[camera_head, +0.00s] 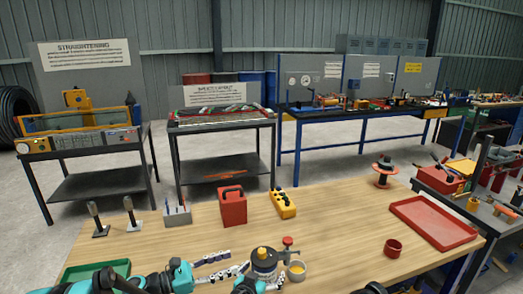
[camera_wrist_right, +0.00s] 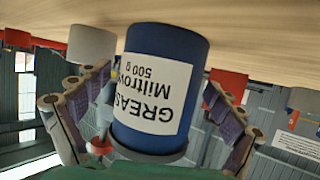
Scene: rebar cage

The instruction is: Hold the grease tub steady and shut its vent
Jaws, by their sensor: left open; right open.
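The grease tub (camera_head: 264,268) stands near the front edge of the wooden table, with a grey rim and a dark cap with a yellow spot on top. In the right wrist view the tub (camera_wrist_right: 160,75) is blue with a white label, upside down in the picture. My right gripper (camera_wrist_right: 140,110) is open, its fingers on either side of the tub; contact is unclear. My left gripper (camera_head: 226,266) is open, just left of the tub. A red-topped grey part (camera_head: 288,243) shows beside the tub's top; whether it is the vent, and the vent's state, I cannot tell.
A pale cup (camera_head: 297,271) with yellow contents stands close right of the tub. A red cup (camera_head: 393,248) and red tray (camera_head: 433,223) lie farther right. A red box (camera_head: 233,207) and yellow device (camera_head: 283,204) stand behind. The table between is clear.

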